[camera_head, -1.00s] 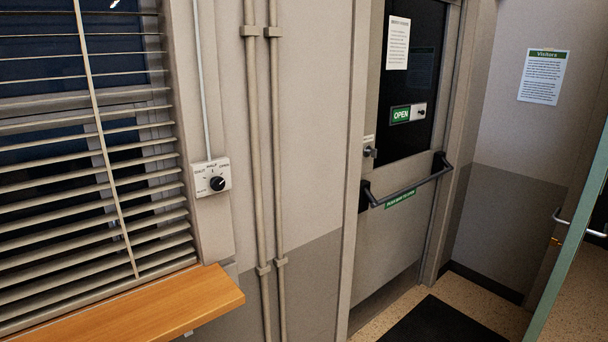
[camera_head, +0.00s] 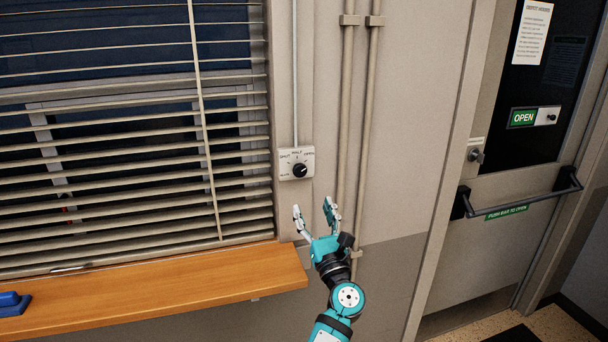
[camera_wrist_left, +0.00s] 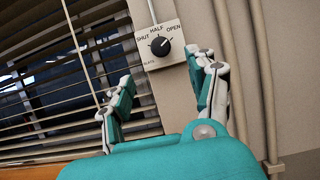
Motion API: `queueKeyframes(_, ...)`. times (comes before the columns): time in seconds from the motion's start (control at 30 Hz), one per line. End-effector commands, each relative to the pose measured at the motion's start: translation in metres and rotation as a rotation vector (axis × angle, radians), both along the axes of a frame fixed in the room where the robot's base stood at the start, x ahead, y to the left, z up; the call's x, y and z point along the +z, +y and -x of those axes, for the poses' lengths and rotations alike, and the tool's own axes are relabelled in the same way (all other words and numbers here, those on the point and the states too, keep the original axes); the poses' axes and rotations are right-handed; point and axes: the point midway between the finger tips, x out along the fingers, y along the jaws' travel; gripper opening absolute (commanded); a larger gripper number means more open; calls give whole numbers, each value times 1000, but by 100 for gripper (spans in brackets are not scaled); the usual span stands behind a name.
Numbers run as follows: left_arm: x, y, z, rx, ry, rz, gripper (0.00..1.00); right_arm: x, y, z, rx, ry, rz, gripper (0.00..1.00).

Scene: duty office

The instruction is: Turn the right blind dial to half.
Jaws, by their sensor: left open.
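The right blind dial is a black round knob (camera_head: 300,170) on a small white plate (camera_head: 285,163) on the wall strip right of the blind. The plate reads SHUT, HALF and OPEN from left to right. In the left wrist view the knob (camera_wrist_left: 160,46) has a pale mark that points up and right, toward OPEN. My left gripper (camera_head: 313,207) is open and empty, just below the plate in the picture, fingers pointing up. In the left wrist view the open fingers (camera_wrist_left: 163,75) stand either side below the plate, apart from the knob. My right gripper is not in view.
The blind (camera_head: 130,160) hangs left of the dial with gaps between its slats. A wooden sill (camera_head: 170,285) juts out below it, with a blue object (camera_head: 14,303) at its left. Vertical pipes (camera_head: 365,110) run right of the dial. A door with a push bar (camera_head: 520,200) stands further right.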

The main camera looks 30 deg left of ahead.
Motion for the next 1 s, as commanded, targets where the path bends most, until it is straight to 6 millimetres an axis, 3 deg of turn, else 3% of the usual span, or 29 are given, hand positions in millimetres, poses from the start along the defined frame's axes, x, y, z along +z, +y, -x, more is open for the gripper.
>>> queueKeyframes(0.3, 27, 50, -42, 1, -1, -1, 59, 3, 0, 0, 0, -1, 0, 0)
queueKeyframes(0.5, 37, 70, -60, 0, -1, 1, 59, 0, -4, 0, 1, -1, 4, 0)
queueKeyframes(0.97, 42, 79, -68, -3, 0, 1, 59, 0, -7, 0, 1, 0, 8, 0)
queueKeyframes(1.0, 42, 79, -68, -3, 0, 1, 53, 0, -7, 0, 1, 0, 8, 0)
